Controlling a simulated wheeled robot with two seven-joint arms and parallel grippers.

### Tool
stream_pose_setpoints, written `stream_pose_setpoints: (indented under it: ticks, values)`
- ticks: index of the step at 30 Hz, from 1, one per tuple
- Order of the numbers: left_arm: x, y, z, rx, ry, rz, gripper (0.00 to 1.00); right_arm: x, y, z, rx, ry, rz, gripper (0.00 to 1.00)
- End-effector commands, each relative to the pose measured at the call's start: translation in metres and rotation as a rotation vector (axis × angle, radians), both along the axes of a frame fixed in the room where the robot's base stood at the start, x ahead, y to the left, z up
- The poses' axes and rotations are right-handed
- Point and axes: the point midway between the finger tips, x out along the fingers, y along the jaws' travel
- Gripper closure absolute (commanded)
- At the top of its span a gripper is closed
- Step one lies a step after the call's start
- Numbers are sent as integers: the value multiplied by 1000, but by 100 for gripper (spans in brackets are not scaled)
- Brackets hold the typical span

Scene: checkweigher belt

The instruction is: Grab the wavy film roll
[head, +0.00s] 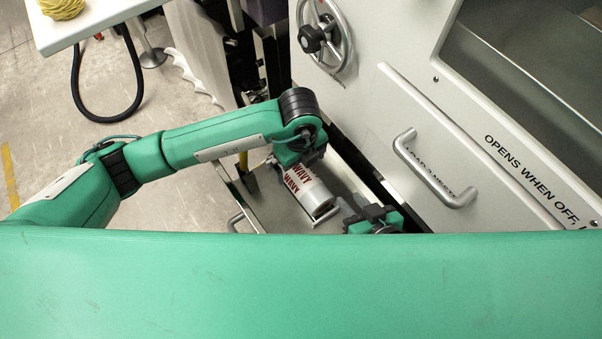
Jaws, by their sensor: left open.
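The wavy film roll (308,192) is a pale roll with red "WAVY" lettering. It lies in an open, shallow metal drawer (270,205) below the machine front. My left gripper (293,168) is open and points down over the roll's upper end, hiding that end. I cannot tell whether its fingers touch the roll. My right gripper (352,212) is just right of the roll's lower end. Its lower part is cut off by my green body, and its jaws do not show clearly.
The white machine panel with a bar handle (437,172) stands close on the right. A handwheel (322,38) is above the drawer. A white table (92,18) with a yellow yarn ball (61,8) is at top left. A black hose (106,85) hangs under it.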

Motion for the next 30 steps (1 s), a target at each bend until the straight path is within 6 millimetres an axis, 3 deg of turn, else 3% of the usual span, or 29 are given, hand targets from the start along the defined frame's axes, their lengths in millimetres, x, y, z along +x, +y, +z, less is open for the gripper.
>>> stream_pose_setpoints:
  ticks: [3,7,19,25,30]
  values:
    - [0,0,-28,1,3,0,2,1,8,-2,33,-49,5,72]
    - [0,0,-50,-1,3,0,2,2,15,1,66,-101,6,72]
    - [6,-2,-84,-2,4,-1,2,2,27,5,130,-201,6,72]
    - [9,-4,-108,-4,3,-3,2,17,24,29,169,-339,-17,72]
    - [9,-4,-115,-3,3,-3,2,23,22,41,181,-395,-26,72]
